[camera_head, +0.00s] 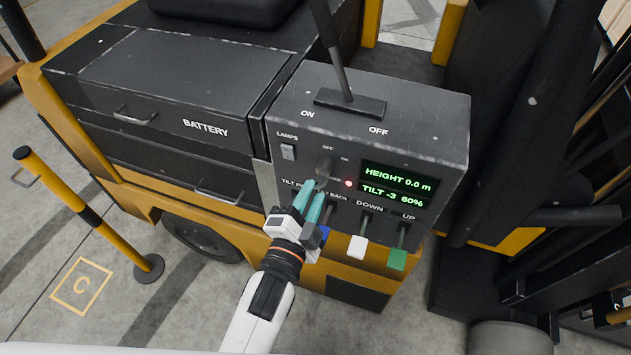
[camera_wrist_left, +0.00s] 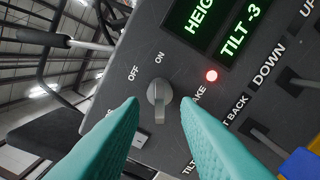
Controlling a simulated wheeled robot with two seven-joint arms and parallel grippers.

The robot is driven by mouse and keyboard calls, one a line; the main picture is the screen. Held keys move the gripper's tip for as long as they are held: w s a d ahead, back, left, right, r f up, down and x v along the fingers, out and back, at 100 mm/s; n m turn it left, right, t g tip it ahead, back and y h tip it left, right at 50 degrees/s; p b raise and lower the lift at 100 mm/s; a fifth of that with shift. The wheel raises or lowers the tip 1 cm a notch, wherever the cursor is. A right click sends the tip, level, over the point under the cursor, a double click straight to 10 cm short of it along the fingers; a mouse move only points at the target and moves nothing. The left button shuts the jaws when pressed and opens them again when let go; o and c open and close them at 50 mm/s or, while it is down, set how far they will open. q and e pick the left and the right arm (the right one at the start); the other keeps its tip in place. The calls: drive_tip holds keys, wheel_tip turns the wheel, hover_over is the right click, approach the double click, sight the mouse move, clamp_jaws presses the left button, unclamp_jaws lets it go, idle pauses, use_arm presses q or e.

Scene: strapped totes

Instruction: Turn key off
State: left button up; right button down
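The key switch is a small grey knob (camera_head: 325,167) on the sloping front of the black control box (camera_head: 410,112). In the left wrist view the knob (camera_wrist_left: 159,93) stands below the OFF and ON labels. Its raised grip runs roughly up and down in that picture, about in line with ON. My left gripper (camera_head: 314,187) is just below the knob in the head view. In the left wrist view its two teal fingers (camera_wrist_left: 160,104) are spread, one on each side of the knob, with gaps showing. It holds nothing. My right gripper is not in view.
A red light (camera_head: 348,183) glows beside the knob, near the green-text display (camera_head: 394,187). A lamps switch (camera_head: 288,152) is to the left. White (camera_head: 357,246) and green (camera_head: 398,259) levers stick out below. A tall lever (camera_head: 336,62) rises from the box top.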

sight(319, 180)
use_arm(q)
drive_tip(key=shift+x, duration=1.3)
clamp_jaws()
